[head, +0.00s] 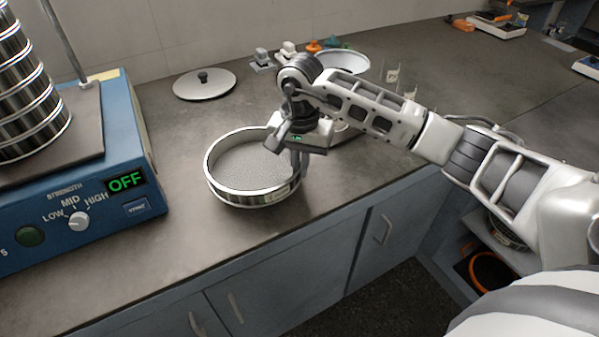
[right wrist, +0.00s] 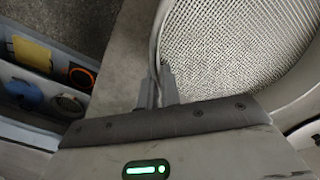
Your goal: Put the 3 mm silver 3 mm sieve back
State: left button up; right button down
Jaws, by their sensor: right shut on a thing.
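The silver sieve (head: 258,196), a round steel ring with a mesh bottom, sits at the counter's front edge in the head view, right of the blue shaker. My right gripper (head: 298,157) is at the sieve's right rim. In the right wrist view its fingers (right wrist: 160,90) are shut on the rim, with the coarse mesh (right wrist: 230,45) to the right. I cannot tell whether the sieve rests on the counter or is slightly raised. The sieve shaker (head: 75,200) carries a stack of steel sieves (head: 25,95), and its display reads OFF. My left gripper is not in view.
A round lid with a black knob (head: 204,84) lies on the counter behind the sieve. A pale round pan (head: 342,61), small weights (head: 262,57) and glass beakers (head: 391,75) stand farther back. An open shelf (head: 480,250) is below at right. Counter between shaker and sieve is clear.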

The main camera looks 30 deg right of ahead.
jog(key=shift+w+f+p, duration=0.1)
jog(key=shift+f+p, duration=0.3)
jog(key=shift+f, duration=1.2)
jog(key=shift+f, duration=0.15)
jog(key=c, duration=1.6)
grip_release()
notch_tip(320, 180, up, 12)
jog(key=shift+r+b, duration=0.15)
jog(key=shift+b, duration=0.6)
